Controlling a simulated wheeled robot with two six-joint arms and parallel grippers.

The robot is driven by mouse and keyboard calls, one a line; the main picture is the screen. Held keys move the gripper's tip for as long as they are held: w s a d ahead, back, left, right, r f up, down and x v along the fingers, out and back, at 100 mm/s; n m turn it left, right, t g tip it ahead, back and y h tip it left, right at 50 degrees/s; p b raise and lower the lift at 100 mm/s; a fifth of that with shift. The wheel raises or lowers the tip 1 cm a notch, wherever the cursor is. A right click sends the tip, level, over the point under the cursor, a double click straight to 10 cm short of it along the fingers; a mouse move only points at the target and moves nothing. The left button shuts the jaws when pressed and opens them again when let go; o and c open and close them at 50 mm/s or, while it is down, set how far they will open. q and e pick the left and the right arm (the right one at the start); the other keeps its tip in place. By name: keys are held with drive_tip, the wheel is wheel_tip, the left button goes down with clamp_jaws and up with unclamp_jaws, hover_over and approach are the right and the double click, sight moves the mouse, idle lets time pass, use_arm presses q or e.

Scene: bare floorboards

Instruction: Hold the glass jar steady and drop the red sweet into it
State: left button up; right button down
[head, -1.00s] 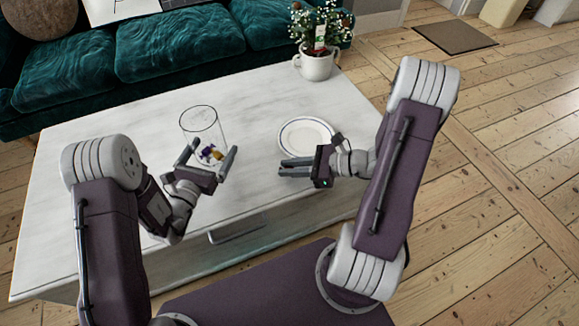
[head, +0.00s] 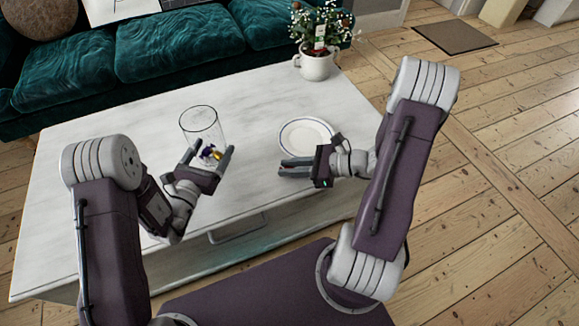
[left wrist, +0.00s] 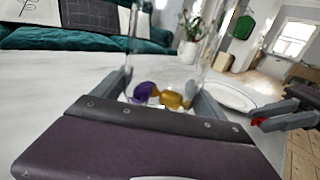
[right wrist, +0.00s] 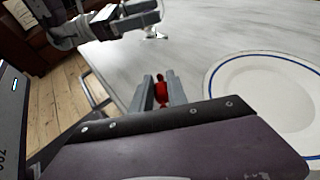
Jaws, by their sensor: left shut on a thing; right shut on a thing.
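The clear glass jar (head: 201,122) stands on the white table, with a purple sweet (left wrist: 145,91) and a yellow sweet (left wrist: 175,101) at its bottom. My left gripper (head: 205,155) is shut on the jar, one finger on each side of its lower part. My right gripper (head: 284,168) is shut on the red sweet (right wrist: 161,92), which shows between its fingertips in the right wrist view. It is to the right of the jar, in front of the plate, apart from the jar. In the head view the red sweet is hidden by the fingers.
A white plate with a blue ring (head: 305,136) lies on the white table (head: 110,165), just beyond my right gripper. A potted flowering plant (head: 314,66) stands at the table's far right corner. A green sofa (head: 180,45) is behind the table. The table's left part is clear.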

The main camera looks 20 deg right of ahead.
drive_tip(key=shift+w, duration=0.1)
drive_tip(key=w+a+r+n, duration=0.1)
drive_tip(key=w+a+r, duration=0.55)
drive_tip(key=r, duration=0.45)
wheel_tip(320, 180, up, 19)
drive_tip(key=n+g+y, duration=0.2)
drive_tip(key=n+g, duration=0.1)
hover_over(203, 108)
drive_tip(key=s+a, duration=0.6)
drive_tip(key=a, duration=0.1)
drive_tip(key=shift+w+d+f+m+t+h, duration=0.5)
drive_tip(key=shift+d+f, duration=0.65)
drive_tip(key=shift+f, duration=0.85)
drive_tip(key=shift+w+d+f+m+t+h, duration=0.15)
drive_tip(key=shift+d+f+m+t, duration=0.85)
drive_tip(key=shift+f, duration=1.05)
drive_tip(key=shift+w+d+f+m+t+h, duration=0.2)
drive_tip(key=shift+w+d+f+m+h, duration=0.25)
drive_tip(key=shift+d+f, duration=1.25)
drive_tip(key=c, duration=1.2)
unclamp_jaws()
drive_tip(key=shift+s+a+f, duration=0.1)
drive_tip(key=shift+a+f, duration=0.15)
drive_tip(key=shift+a, duration=0.1)
drive_tip(key=shift+c, duration=0.2)
drive_tip(key=v, duration=1.2)
